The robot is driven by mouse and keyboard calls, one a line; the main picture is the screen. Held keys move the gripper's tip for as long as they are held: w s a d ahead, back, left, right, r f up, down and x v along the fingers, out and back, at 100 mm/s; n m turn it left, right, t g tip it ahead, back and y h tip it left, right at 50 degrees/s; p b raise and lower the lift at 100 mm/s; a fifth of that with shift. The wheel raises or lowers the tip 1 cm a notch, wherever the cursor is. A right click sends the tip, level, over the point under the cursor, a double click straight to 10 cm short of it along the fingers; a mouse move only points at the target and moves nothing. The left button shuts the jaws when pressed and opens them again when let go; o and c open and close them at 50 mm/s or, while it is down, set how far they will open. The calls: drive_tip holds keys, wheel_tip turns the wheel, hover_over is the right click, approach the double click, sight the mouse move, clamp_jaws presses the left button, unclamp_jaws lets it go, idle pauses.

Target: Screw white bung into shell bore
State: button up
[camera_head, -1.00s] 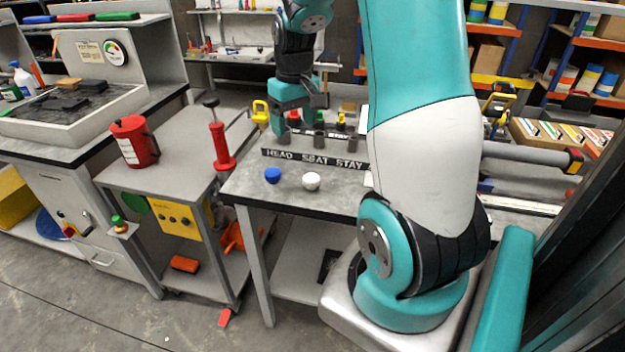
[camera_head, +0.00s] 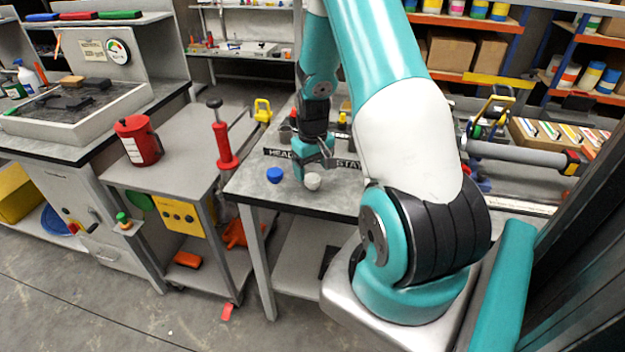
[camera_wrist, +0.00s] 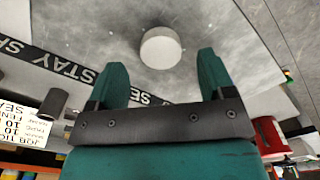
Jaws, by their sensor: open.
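The white bung (camera_head: 312,181) stands on the grey bench top near its front edge. My gripper (camera_head: 310,163) is just above and behind it, pointing down. In the wrist view the white bung (camera_wrist: 161,48) lies ahead of my two teal fingers (camera_wrist: 160,70), roughly centred between their tips. The fingers are apart, with nothing held. I cannot make out the shell bore in either view.
A blue bung (camera_head: 274,175) stands just left of the white one. A lettered strip (camera_head: 278,153) runs behind them, partly hidden by my arm.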

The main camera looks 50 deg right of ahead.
sight(312, 177)
drive_tip(key=shift+f+p, duration=0.5)
drive_tip(key=shift+f, duration=1.5)
drive_tip(key=c, duration=1)
